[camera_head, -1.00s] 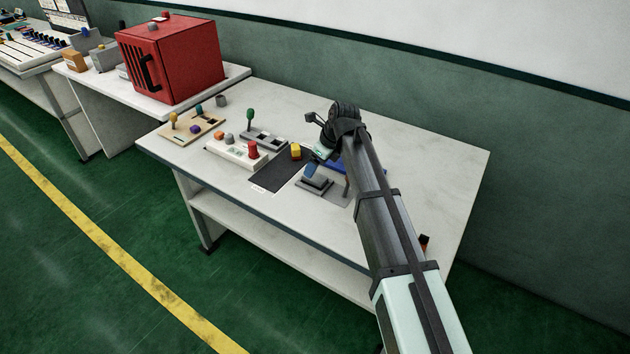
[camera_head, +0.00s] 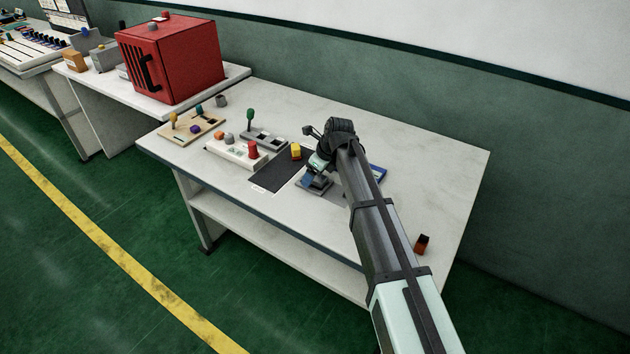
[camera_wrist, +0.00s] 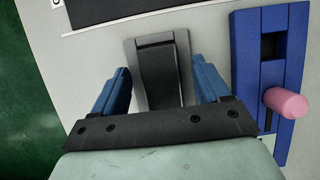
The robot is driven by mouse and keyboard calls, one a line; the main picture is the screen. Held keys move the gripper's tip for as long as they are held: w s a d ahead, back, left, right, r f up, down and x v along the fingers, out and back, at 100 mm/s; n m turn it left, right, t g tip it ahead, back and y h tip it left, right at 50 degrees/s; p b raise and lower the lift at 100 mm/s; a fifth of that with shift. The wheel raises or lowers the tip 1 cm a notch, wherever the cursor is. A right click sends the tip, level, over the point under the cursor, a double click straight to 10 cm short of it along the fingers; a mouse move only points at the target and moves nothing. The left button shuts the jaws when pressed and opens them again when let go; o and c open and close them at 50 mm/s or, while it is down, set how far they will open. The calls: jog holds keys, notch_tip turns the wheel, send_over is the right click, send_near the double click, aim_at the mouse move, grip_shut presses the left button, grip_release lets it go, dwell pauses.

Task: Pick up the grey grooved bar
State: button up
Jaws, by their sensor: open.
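The grey grooved bar (camera_wrist: 160,75) shows in the wrist view as a dark grey piece in a lighter grey U-shaped surround. Whether these are one part or two, I cannot tell. It lies between the two blue fingers of my gripper (camera_wrist: 160,66), with a gap on each side. My gripper is open and holds nothing. The far end of the bar reaches past the fingertips; its near end is hidden by my gripper's dark palm. In the head view, the grey piece (camera_head: 313,186) is on the white table just below my gripper (camera_head: 316,171), partly covered by it.
A blue fixture (camera_wrist: 257,75) with a pink peg (camera_wrist: 286,102) stands close to the right finger. A black mat (camera_head: 272,174) and a yellow block (camera_head: 296,151) lie left of my gripper. A white box (camera_head: 235,154) with coloured knobs is further left.

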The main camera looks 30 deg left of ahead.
jog(key=shift+f, duration=0.15)
jog(key=c, duration=1.4)
